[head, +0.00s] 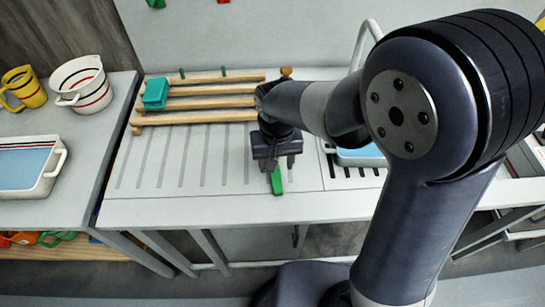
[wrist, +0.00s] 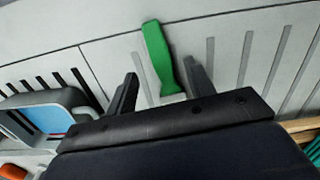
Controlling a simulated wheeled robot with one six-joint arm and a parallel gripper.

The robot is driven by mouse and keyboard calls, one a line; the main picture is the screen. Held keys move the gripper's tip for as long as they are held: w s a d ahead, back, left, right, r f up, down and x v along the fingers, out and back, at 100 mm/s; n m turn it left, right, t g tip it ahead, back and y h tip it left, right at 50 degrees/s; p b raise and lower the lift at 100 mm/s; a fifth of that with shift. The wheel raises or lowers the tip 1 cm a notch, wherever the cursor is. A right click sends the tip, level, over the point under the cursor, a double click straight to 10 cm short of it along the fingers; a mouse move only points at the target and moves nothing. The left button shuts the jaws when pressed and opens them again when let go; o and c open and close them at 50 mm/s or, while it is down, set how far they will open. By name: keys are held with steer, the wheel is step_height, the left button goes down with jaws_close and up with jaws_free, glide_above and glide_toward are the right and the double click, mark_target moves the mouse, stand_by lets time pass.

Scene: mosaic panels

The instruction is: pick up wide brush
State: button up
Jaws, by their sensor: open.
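A green handle-shaped piece (head: 277,182), which I take to be the wide brush, lies on the slotted white bench top near its front edge. No bristles show. My gripper (head: 279,163) points down right over it and hides its far part in the head view. In the wrist view the green piece (wrist: 158,52) lies between the two dark fingers of my gripper (wrist: 160,69), closer to the right finger. The fingers are open, with a gap on each side of it. I cannot tell whether they are at its height.
A wooden slatted rack (head: 210,104) with a teal box (head: 156,93) stands at the bench's back left. A blue-filled container (head: 360,156) is to the right, partly behind my arm. A left table holds a white pot (head: 82,84), yellow cup (head: 24,87) and white tray (head: 50,180).

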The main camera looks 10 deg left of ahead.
mark_target(276, 177)
steer(key=shift+f+p, duration=0.55)
steer(key=shift+f, duration=2.45)
steer(key=shift+c, duration=0.4)
steer(key=c, duration=1)
